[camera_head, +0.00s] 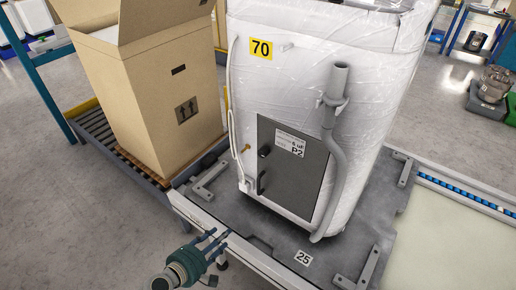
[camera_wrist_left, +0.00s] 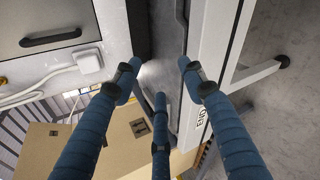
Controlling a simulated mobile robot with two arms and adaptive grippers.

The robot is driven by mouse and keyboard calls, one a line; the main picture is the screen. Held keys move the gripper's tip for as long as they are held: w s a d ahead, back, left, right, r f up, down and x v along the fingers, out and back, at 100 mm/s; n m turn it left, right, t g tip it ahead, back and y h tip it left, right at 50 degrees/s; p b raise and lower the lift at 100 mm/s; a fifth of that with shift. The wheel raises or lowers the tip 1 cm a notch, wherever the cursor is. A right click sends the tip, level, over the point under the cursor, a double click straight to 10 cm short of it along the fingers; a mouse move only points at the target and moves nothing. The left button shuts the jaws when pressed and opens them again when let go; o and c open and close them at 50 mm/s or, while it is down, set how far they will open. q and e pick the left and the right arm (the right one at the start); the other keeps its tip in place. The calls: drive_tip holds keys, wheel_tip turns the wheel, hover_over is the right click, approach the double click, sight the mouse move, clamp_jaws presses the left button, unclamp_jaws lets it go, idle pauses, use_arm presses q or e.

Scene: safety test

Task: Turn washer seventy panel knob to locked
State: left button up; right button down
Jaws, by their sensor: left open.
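The wrapped white washer (camera_head: 315,75) bears a yellow 70 label (camera_head: 261,49) and stands upright on a dark platform. Its dark grey panel (camera_head: 305,188) is low on the front. A small dark knob (camera_head: 264,151) sits at the panel's upper left, above a dark upright handle (camera_head: 261,183). The knob's setting is too small to read. My left gripper (camera_head: 217,244) is open and empty, below and left of the panel and apart from it. Its blue fingers are spread in the left wrist view (camera_wrist_left: 160,76). My right gripper is out of view.
A tall open cardboard box (camera_head: 150,100) stands left of the washer on a roller conveyor (camera_head: 95,130). A grey hose (camera_head: 335,165) runs down the washer right of the panel. The platform (camera_head: 335,255) has raised metal brackets. Floor is clear at lower left.

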use_arm(q)
drive_tip(key=w+d+r+n+t+h+p, duration=0.1)
drive_tip(key=d+r+n+h, duration=0.1)
drive_tip(key=r, duration=0.7)
drive_tip(key=w+d+r+n+t+h, duration=0.1)
drive_tip(key=w+d+r, duration=0.1)
drive_tip(key=r, duration=0.6)
drive_tip(key=n+t+h+p, duration=0.1)
drive_tip(key=n+h, duration=0.1)
approach(261, 154)
drive_tip(key=p+x, duration=0.2)
drive_tip(key=x, duration=0.5)
drive_tip(key=shift+w+d, duration=0.1)
drive_tip(key=shift+w, duration=0.1)
drive_tip(key=shift+x, duration=0.8)
drive_tip(key=shift+f, duration=0.1)
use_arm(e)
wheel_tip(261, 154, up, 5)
use_arm(q)
drive_tip(key=shift+c, duration=0.3)
clamp_jaws()
